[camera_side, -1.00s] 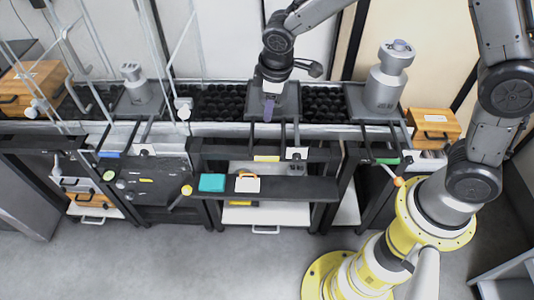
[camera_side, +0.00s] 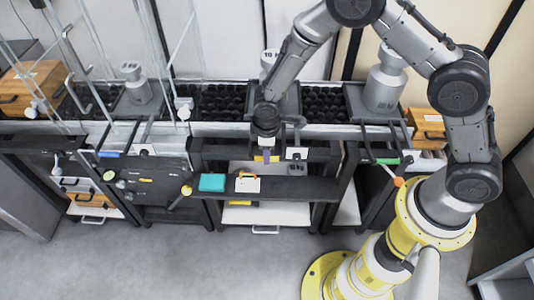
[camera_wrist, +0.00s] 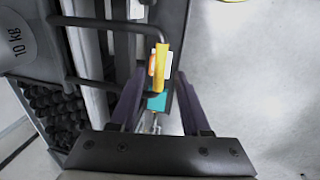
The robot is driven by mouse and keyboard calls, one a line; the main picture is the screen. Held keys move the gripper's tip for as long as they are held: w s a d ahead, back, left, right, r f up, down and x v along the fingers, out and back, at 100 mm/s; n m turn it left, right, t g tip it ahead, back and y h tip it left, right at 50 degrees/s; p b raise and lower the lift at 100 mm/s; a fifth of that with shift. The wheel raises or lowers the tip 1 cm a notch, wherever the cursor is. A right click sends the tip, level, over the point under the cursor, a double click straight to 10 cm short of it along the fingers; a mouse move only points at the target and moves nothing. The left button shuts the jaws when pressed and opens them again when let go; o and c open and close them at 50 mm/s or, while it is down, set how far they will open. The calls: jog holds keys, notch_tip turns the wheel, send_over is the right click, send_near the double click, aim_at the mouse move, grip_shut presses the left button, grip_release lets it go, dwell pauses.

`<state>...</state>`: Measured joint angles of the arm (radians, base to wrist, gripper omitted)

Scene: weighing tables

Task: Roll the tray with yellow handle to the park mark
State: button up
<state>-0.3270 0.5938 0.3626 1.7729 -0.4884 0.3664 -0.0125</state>
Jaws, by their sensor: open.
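The tray with the yellow handle (camera_side: 291,103) sits on the black roller bed in the middle of the side view and carries a grey weight (camera_side: 267,60), partly hidden by my arm. Its yellow handle (camera_side: 266,158) sticks out toward the front on dark bars. In the wrist view the handle (camera_wrist: 160,66) lies between my finger lines. My gripper (camera_wrist: 160,78) is open, its dark fingers on either side of the handle. In the side view my gripper (camera_side: 267,151) is just above the handle; contact cannot be told. I cannot make out the park mark for certain.
Neighbouring trays with a blue handle (camera_side: 109,154) and a green handle (camera_side: 388,161) carry grey weights. A teal block (camera_side: 211,182) and a white item with an orange handle (camera_side: 247,183) lie on the dark front shelf. The floor in front is clear.

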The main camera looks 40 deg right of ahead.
jog(key=shift+w+d+f, duration=0.1)
jog(key=shift+f, duration=0.45)
jog(key=shift+w+d+f, duration=0.1)
jog(key=shift+f, duration=0.45)
grip_shut()
dwell(0.7)
